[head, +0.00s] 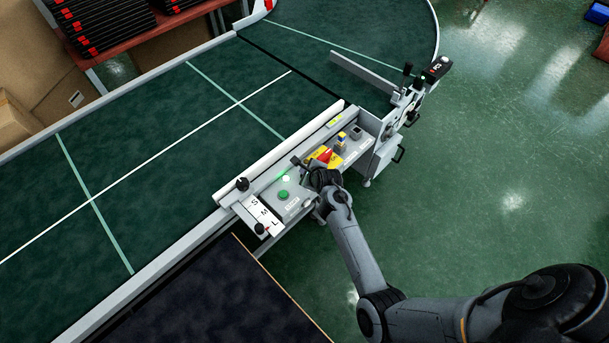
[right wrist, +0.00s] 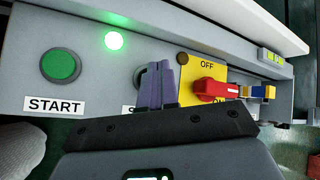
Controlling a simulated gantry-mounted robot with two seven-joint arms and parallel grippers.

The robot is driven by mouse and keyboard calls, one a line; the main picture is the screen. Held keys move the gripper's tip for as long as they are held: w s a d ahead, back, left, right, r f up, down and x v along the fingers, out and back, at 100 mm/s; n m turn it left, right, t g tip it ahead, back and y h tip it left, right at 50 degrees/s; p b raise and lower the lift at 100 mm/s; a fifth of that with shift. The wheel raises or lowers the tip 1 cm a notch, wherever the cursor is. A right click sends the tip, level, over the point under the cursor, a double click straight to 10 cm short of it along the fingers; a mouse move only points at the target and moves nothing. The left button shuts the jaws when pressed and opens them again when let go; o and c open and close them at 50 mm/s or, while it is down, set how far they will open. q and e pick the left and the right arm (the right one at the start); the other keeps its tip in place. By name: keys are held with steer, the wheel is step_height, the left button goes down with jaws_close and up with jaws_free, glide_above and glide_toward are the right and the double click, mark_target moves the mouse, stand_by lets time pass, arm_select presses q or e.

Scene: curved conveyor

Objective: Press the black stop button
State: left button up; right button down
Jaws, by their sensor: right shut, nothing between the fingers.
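The black stop button (right wrist: 139,80) shows only as a dark sliver in the right wrist view, with my right gripper (right wrist: 162,70) in front of it. Its label begins with "S" and the rest is hidden. In the head view my right gripper (head: 303,165) is over the control panel and hides the button. Its fingers are together and empty. I cannot tell whether the fingertips touch the button. My left gripper is in neither view.
The green START button (right wrist: 61,65) and a lit green lamp (right wrist: 114,40) are left of my fingers. A red switch (right wrist: 214,89) on a yellow plate (right wrist: 192,66) is to the right. The green conveyor (head: 190,120) lies behind the panel.

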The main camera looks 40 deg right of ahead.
steer(key=shift+f, duration=0.15)
steer(key=shift+f, duration=0.3)
steer(key=shift+f, duration=0.2)
stand_by(0.6)
steer(key=shift+f, duration=0.25)
stand_by(0.4)
steer(key=shift+r, duration=0.15)
steer(key=shift+r+p, duration=0.7)
steer(key=shift+r, duration=0.05)
